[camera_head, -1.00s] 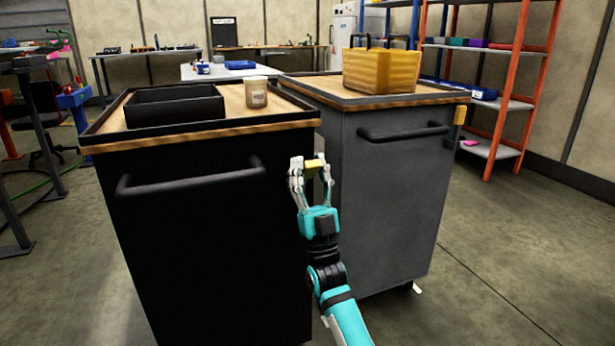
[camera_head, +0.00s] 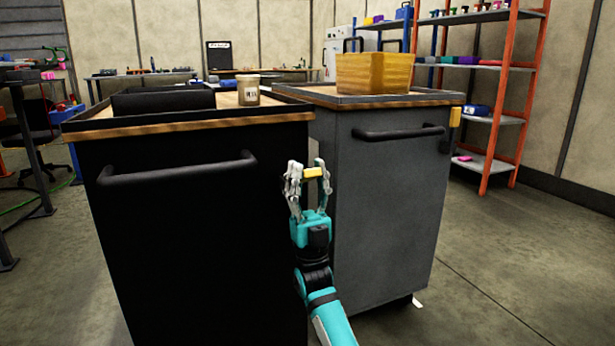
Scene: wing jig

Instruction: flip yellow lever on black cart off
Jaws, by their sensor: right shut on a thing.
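The black cart (camera_head: 190,230) stands at the left with a black handle across its front. My right gripper (camera_head: 308,174) is beside the cart's right front edge, below its wooden top. It is shut on the small yellow lever (camera_head: 313,173), whose visible part lies nearly level between the fingers. The lever's mount on the cart is hidden. My left gripper is out of view.
A grey cart (camera_head: 385,205) stands close on the right, with a yellow basket (camera_head: 373,70) on top and its own yellow lever (camera_head: 455,117). A black bin (camera_head: 163,101) and a jar (camera_head: 248,90) sit on the black cart. Floor at right is clear.

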